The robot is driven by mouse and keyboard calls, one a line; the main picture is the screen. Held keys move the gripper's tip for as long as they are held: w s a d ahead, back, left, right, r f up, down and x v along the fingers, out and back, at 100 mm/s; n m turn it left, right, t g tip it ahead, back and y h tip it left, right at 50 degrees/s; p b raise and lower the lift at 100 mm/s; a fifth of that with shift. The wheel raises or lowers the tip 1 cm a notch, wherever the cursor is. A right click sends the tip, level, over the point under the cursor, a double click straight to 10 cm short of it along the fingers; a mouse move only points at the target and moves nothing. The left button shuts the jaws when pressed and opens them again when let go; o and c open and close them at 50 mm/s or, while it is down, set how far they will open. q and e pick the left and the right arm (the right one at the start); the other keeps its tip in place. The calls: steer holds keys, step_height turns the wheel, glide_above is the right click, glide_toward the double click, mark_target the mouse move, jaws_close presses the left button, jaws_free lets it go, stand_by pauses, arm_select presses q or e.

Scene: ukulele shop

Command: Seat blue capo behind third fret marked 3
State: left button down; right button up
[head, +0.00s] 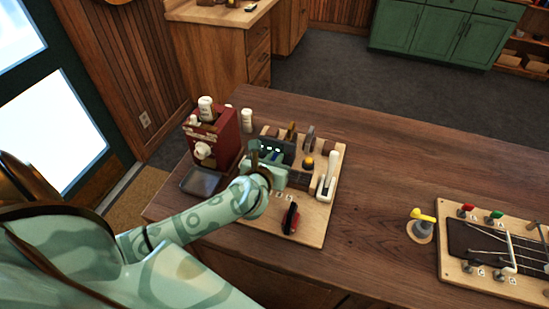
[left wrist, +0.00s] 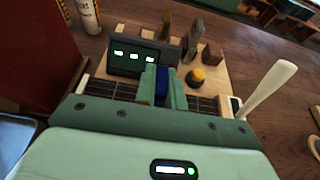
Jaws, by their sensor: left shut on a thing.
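My left gripper (head: 268,172) is over the wooden fixture board (head: 318,228), at the fretted neck. In the left wrist view its two green fingers (left wrist: 164,88) are shut on the blue capo (left wrist: 161,84), of which only a narrow blue strip shows between them. The dark fretted neck (left wrist: 206,104) runs left and right behind the fingers. I cannot tell whether the capo touches it. My gripper hides the neck's middle, and the fret mark 3 cannot be made out. My right gripper is not in view.
A red-and-black clamp (head: 290,218) lies in front. A red machine (head: 210,143) stands left. The table's middle (head: 375,190) is clear.

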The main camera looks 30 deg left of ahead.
arm_select(q)
steer(key=shift+f+b, duration=0.5)
steer(key=shift+f, duration=0.1)
steer(key=c, duration=1.8)
jaws_free()
steer(key=shift+o, duration=0.2)
steer(key=shift+s+d+r+p, duration=0.1)
steer(key=shift+s+r+p, duration=0.15)
steer(key=shift+s+p, duration=0.2)
steer(key=p+v, duration=0.2)
steer(key=v, duration=0.3)
steer(key=shift+w+p, duration=0.1)
steer(key=shift+p, duration=0.2)
steer(key=p+v, duration=0.2)
steer(key=v, duration=0.3)
